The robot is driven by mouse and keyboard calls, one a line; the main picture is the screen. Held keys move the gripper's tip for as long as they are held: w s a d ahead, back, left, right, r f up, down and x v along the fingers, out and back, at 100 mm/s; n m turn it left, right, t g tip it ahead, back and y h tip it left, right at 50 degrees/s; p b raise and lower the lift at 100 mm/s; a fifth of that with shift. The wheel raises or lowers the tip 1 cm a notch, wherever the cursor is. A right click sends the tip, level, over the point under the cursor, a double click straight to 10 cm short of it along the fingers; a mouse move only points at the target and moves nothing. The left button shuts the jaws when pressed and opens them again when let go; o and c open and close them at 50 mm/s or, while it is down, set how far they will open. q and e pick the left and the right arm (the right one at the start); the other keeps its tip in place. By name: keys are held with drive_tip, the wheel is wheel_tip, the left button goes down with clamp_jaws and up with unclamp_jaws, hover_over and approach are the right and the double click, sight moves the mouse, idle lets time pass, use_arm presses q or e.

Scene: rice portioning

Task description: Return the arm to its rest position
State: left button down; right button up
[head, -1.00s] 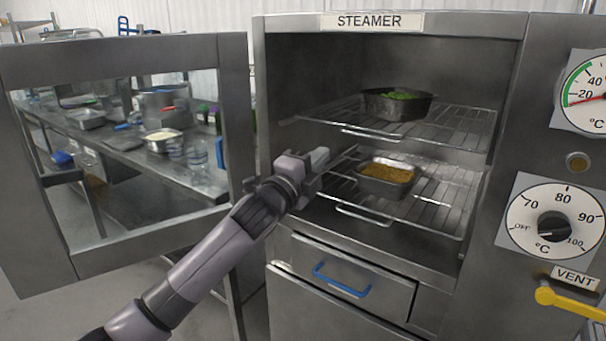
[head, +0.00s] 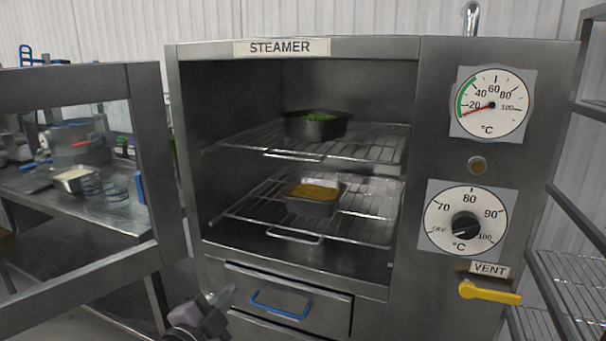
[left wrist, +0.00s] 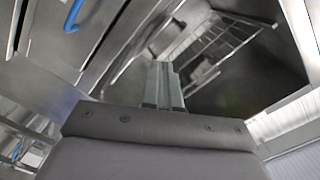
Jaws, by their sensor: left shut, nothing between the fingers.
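My left gripper (head: 222,298) is at the bottom of the head view, in front of the steamer (head: 190,150) and below its open chamber. Its fingers are shut with nothing between them, and they also show shut in the left wrist view (left wrist: 163,88). Most of my left arm is out of the head view. A pan of yellow-brown food (head: 313,207) sits on the lower wire rack. A dark pan of green food (head: 317,130) sits on the upper rack. My right gripper is in neither view.
The steamer door (head: 150,170) stands open on the left. A drawer with a blue handle (head: 282,306) is beside the gripper. A yellow vent lever (head: 490,293) and a dial (head: 466,227) are on the right panel. A counter with containers (head: 100,217) shows behind the door; wire shelving (head: 570,270) stands at right.

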use_arm(q)
drive_tip(key=s+a+f+n+g+y, duration=0.1)
drive_tip(key=s+a+f+n+g, duration=0.1)
drive_tip(key=s+f+n, duration=0.4)
drive_tip(key=s+a+f+n+g+y, duration=0.2)
drive_tip(key=s+f+n, duration=0.4)
drive_tip(key=s+f, duration=1.1)
drive_tip(key=s+a+g, duration=0.1)
drive_tip(key=s+g, duration=0.1)
drive_tip(key=s, duration=0.2)
drive_tip(key=shift+f+n, duration=0.15)
drive_tip(key=shift+n, duration=0.25)
drive_tip(key=shift+s, duration=0.25)
